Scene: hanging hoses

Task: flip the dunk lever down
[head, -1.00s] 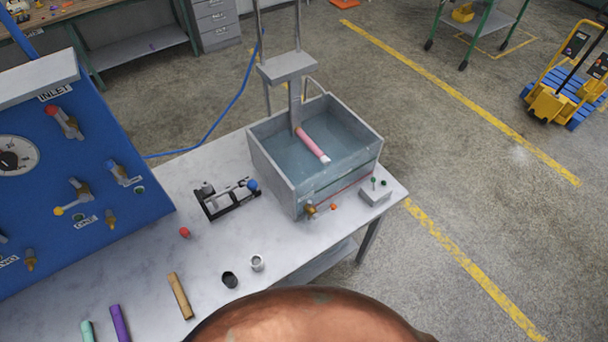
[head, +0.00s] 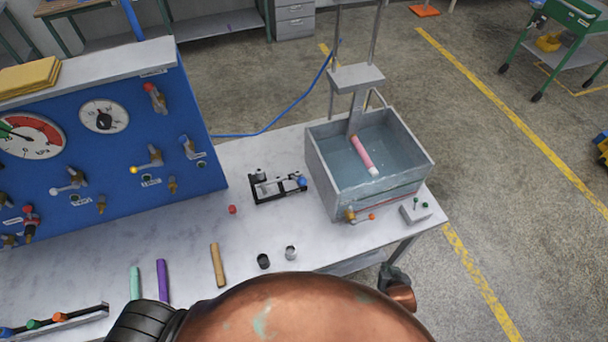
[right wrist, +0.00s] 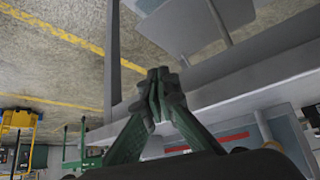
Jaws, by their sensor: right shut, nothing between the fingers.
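A small grey box (head: 416,213) with small green-tipped parts stands on the right corner of the table, beside the water tank (head: 318,165); the dunk lever seems to be on it, but its position is too small to tell. A pink hose (head: 362,155) hangs from the tank's upright carriage (head: 357,76) and reaches into the tank. My right gripper (head: 388,274) is below the table's right corner, apart from the box. In the right wrist view its fingers (right wrist: 158,78) are shut and empty, with a table edge behind them. My left gripper is not in view.
A brass valve with an orange knob (head: 371,216) sits at the tank's front. A black clamp fixture (head: 277,187), two small cups (head: 264,261) and several loose hoses lie on the table (head: 325,240). A blue gauge panel (head: 100,150) stands left.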

